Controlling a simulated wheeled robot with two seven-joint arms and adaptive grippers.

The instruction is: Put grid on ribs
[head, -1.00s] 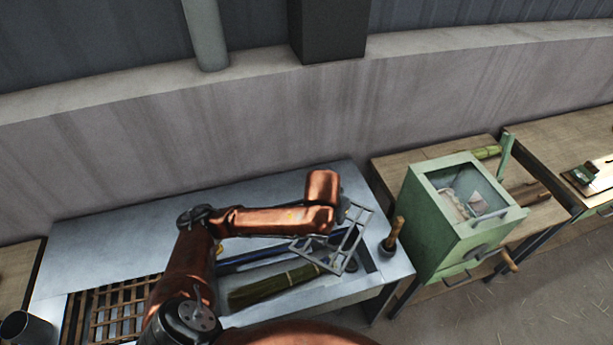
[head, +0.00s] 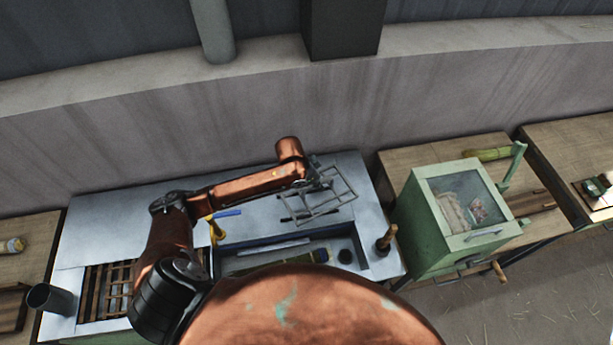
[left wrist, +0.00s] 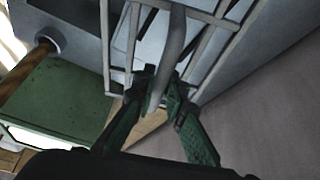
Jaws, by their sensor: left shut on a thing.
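The grid (head: 345,182) is a grey metal frame with crossbars. In the head view it hangs tilted above the right part of the metal bench. In the left wrist view, my green fingers (left wrist: 159,86) are shut on a grey curved bar of the grid (left wrist: 225,24). A brown slatted rack, which looks like the ribs (head: 100,292), lies set into the bench at the left, well away from the grid and partly hidden by my arm. My right gripper is not in view.
A sunken basin (head: 352,240) in the bench holds a brush bundle, partly hidden by my body. A wooden-handled tool (head: 386,240) stands right of it. A green glass-topped box (head: 425,235) stands further right. A dark metal cup (head: 50,298) is at the left.

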